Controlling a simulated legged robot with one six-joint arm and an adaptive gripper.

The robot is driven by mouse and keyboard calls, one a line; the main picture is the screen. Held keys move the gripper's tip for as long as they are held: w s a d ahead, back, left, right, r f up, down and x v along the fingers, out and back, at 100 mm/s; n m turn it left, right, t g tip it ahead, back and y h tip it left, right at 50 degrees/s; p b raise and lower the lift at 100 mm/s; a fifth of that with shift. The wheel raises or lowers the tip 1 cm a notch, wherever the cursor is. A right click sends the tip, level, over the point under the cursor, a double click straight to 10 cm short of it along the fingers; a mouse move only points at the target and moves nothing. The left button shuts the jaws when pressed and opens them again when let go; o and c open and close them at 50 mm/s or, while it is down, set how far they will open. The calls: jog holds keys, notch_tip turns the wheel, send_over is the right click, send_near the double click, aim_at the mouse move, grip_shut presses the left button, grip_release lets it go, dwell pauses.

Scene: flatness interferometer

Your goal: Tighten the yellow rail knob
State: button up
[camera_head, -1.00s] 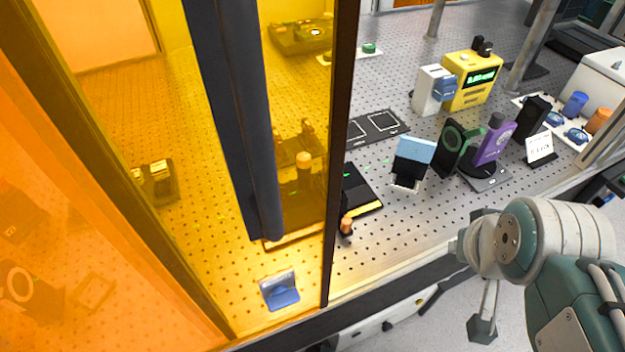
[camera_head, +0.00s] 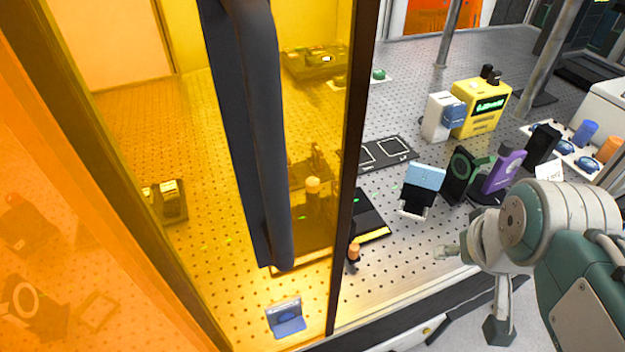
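A small orange-topped knob (camera_head: 354,250) stands upright on the perforated table, just right of the amber panel's dark frame. A black plate (camera_head: 366,210) with a yellow front strip lies behind it. Another rounded knob (camera_head: 313,188) stands behind the amber panel, which tints its colour. I cannot tell for sure which one is the yellow rail knob. My arm comes in from the lower right. The pale tip of my gripper (camera_head: 446,251) is at the table's front edge, right of and apart from the orange-topped knob. Its fingers are largely hidden behind my wrist.
The dark panel frame (camera_head: 346,180) and a dark hanging column (camera_head: 265,140) stand at left. A blue-topped holder (camera_head: 423,178), a purple device (camera_head: 502,170) and a yellow meter (camera_head: 482,105) stand at right. The table between knob and gripper is clear.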

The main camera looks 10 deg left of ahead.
jog(key=w+a+r+n+g, duration=0.35)
jog(key=w+a+n, duration=0.35)
jog(key=w+a, duration=0.5)
jog(key=w+a+f+n+g, duration=0.1)
jog(key=w+a+n, duration=0.2)
jog(key=a, duration=0.4)
jog(key=w+a+f+n+g, duration=0.1)
jog(key=w+a+n, duration=0.2)
jog(key=a, duration=0.3)
jog(key=shift+t, duration=0.25)
notch_tip(320, 180, down, 11)
jog(key=shift+w+a+r, duration=0.1)
jog(key=shift+r, duration=0.1)
grip_shut()
